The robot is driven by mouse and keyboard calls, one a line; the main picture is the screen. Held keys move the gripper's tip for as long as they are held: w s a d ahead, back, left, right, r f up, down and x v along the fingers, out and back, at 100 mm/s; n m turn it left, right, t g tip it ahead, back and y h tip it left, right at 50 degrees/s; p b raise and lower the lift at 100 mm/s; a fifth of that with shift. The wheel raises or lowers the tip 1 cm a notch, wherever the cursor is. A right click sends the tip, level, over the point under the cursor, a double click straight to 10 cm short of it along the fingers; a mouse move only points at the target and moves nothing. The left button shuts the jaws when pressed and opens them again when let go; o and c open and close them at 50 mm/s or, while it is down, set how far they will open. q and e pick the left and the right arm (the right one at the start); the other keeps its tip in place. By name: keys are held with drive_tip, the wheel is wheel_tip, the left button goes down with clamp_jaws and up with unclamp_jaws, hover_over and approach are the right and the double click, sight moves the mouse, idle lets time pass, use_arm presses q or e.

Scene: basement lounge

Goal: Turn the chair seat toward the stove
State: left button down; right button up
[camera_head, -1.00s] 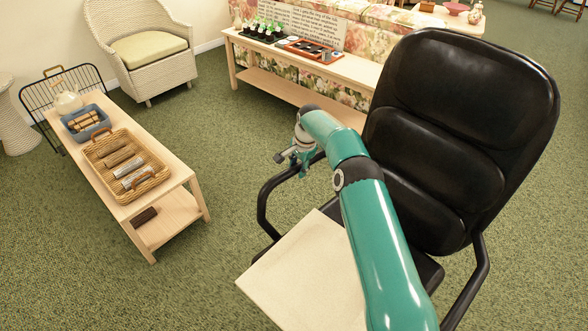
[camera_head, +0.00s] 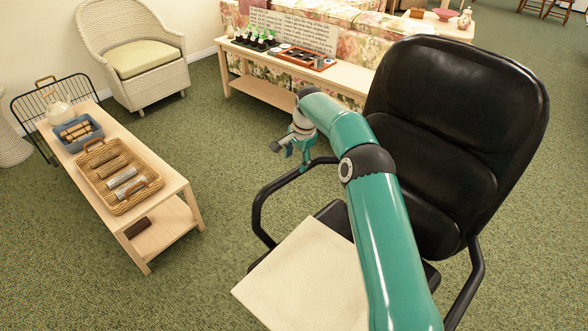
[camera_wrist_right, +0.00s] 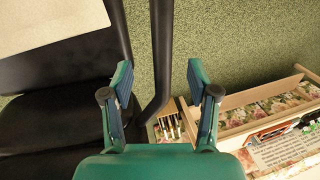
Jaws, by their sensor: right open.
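The black padded chair (camera_head: 452,120) stands at the right in the head view, its tall back on the far right side. Its near-left armrest (camera_head: 262,208) is a black loop. My right gripper (camera_head: 294,152) is open and empty just above and beside that armrest. In the wrist view the fingers of my right gripper (camera_wrist_right: 158,76) are spread, and the black armrest (camera_wrist_right: 161,45) lines up between them; I cannot tell how far below it is. A cream panel (camera_head: 305,275) and my arm hide much of the seat. No stove shows. My left gripper is out of view.
A low wooden table (camera_head: 172,185) with a wicker tray (camera_head: 88,158) and blue bin (camera_head: 70,146) stands left. A wicker armchair (camera_head: 130,50) is behind it. A long bench (camera_head: 345,72) stands beyond my gripper. Green carpet between them is clear.

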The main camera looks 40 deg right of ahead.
drive_tip(key=shift+v, duration=1.8)
drive_tip(key=shift+s, duration=0.1)
